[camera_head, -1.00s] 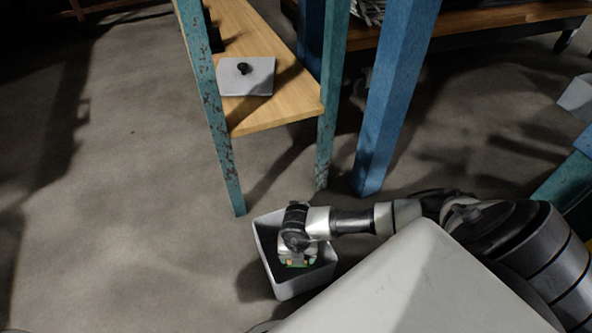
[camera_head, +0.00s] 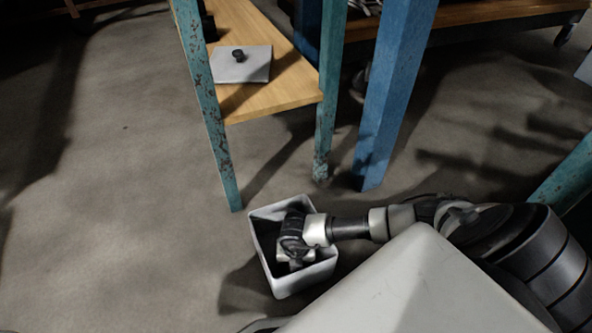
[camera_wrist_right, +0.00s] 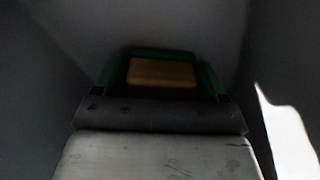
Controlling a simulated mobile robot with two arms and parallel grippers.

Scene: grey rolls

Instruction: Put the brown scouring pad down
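The brown scouring pad (camera_wrist_right: 162,72) shows in the right wrist view, between the green fingers of my right gripper (camera_wrist_right: 160,82). The gripper appears shut on it, though the picture is dark and blurred. In the head view my right gripper (camera_head: 293,262) reaches down inside a grey open bin (camera_head: 262,262) on the floor. The bin's walls and my wrist hide the fingers and the pad there. Whether the pad touches the bin's bottom cannot be told. My left gripper is not in view.
The floor left of the bin is clear.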

